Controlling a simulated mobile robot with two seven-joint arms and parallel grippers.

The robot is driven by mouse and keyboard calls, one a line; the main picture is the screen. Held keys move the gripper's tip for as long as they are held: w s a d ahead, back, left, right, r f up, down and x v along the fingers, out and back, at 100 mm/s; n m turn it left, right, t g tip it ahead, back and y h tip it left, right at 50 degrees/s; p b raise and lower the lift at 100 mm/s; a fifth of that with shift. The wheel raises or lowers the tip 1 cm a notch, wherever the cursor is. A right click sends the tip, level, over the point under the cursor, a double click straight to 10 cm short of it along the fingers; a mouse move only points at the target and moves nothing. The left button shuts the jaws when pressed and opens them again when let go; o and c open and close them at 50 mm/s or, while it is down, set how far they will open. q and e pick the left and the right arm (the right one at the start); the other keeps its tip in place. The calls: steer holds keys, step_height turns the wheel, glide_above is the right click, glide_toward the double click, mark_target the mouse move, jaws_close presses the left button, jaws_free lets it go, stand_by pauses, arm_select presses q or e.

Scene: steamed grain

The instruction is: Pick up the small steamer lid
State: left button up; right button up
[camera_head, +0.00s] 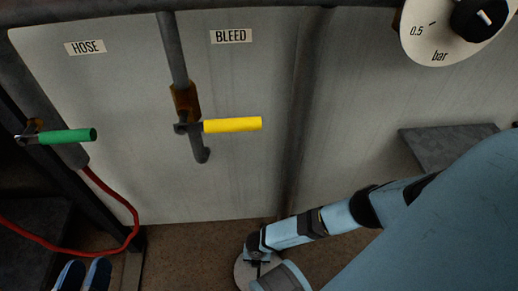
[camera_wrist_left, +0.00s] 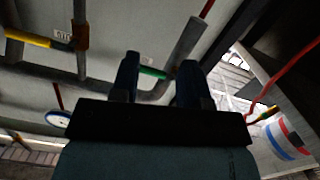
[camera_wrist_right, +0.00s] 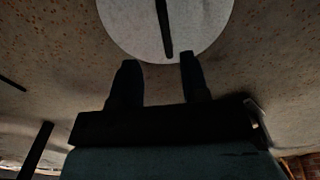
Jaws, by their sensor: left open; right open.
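A round pale grey disc, which looks like the small steamer lid (camera_wrist_right: 205,25), lies on the speckled brown floor in the right wrist view. A dark bar handle (camera_wrist_right: 166,30) crosses it. Part of the lid (camera_head: 240,274) shows at the bottom of the head view, mostly hidden by my right arm. My right gripper (camera_wrist_right: 158,70) is open, its fingertips at the lid's near edge in the picture; I cannot tell whether they touch. My left gripper (camera_head: 84,273) is open and empty at the bottom left. It also shows in the left wrist view (camera_wrist_left: 159,68).
A pale panel (camera_head: 245,180) stands behind, with a yellow BLEED lever (camera_head: 232,125), a green HOSE lever (camera_head: 68,136) and a pressure dial (camera_head: 430,40). A red hose (camera_head: 110,192) hangs near my left gripper. A dark slab (camera_head: 440,145) is at right.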

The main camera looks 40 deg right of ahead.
step_height(320, 180, down, 3)
steer(key=shift+b, duration=0.55)
steer(key=f+b, duration=0.3)
steer(key=f, duration=0.1)
steer(key=shift+s+d+f+b, duration=0.1)
steer(key=shift+s+d+b, duration=0.05)
steer(key=shift+s+b, duration=0.25)
steer(key=shift+f, duration=0.45)
arm_select(q)
steer(key=w+m, duration=0.1)
steer(key=w+a+m+t, duration=0.1)
steer(key=w+a+m+t+h, duration=0.1)
steer(key=m, duration=0.1)
steer(key=shift+r, duration=0.4)
arm_select(e)
steer(key=shift+r, duration=0.1)
steer(key=shift+c, duration=0.2)
arm_select(q)
steer(key=shift+d, duration=0.1)
arm_select(e)
jaws_close()
